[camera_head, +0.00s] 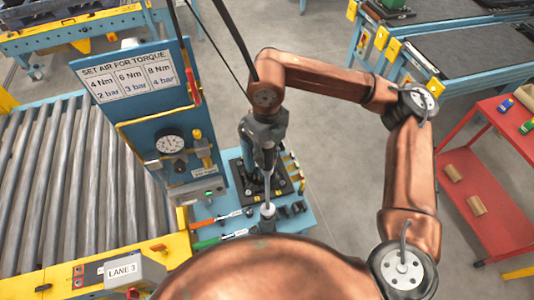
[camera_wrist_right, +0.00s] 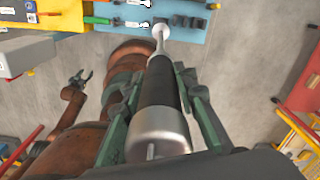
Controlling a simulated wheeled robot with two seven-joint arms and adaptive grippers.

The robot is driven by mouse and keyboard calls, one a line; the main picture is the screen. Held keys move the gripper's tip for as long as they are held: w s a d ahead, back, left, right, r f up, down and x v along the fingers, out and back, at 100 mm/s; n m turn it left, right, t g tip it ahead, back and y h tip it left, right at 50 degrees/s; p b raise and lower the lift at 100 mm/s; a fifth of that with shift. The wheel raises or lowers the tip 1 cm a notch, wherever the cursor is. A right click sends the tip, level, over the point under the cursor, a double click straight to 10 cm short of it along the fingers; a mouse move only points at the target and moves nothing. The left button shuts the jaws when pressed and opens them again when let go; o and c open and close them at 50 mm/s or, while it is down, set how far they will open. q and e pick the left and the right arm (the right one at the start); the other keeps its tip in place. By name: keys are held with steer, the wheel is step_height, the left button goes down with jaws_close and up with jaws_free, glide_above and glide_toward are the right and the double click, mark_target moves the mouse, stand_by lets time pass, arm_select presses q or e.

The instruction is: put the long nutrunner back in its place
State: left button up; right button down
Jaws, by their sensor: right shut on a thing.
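The long nutrunner has a black grip and silver ends; in the wrist view the nutrunner (camera_wrist_right: 159,88) runs away from the camera. My right gripper (camera_head: 265,148) is shut around its body, one finger on each side. The nutrunner's thin silver shaft (camera_head: 268,188) points down over the blue tool shelf (camera_head: 306,217) in the head view. A dark holder block (camera_head: 283,186) on the shelf is partly hidden behind it. I cannot tell whether the shaft touches the shelf. My left gripper (camera_wrist_right: 80,78) shows small in the wrist view, fingers spread and empty.
A blue panel with a gauge (camera_head: 170,142) and torque sign (camera_head: 127,75) stands left of the gripper. Red and green-handled tools (camera_head: 216,219) lie on the shelf's left. A roller conveyor (camera_head: 60,180) is farther left. A red cart (camera_head: 482,185) stands right, beyond open floor.

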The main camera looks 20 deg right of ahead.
mark_target(267, 145)
steer(key=shift+f+b, duration=2.4)
steer(key=shift+f, duration=0.95)
stand_by(1.0)
steer(key=c, duration=1.5)
jaws_free()
steer(key=shift+o, duration=0.2)
step_height(267, 145, up, 12)
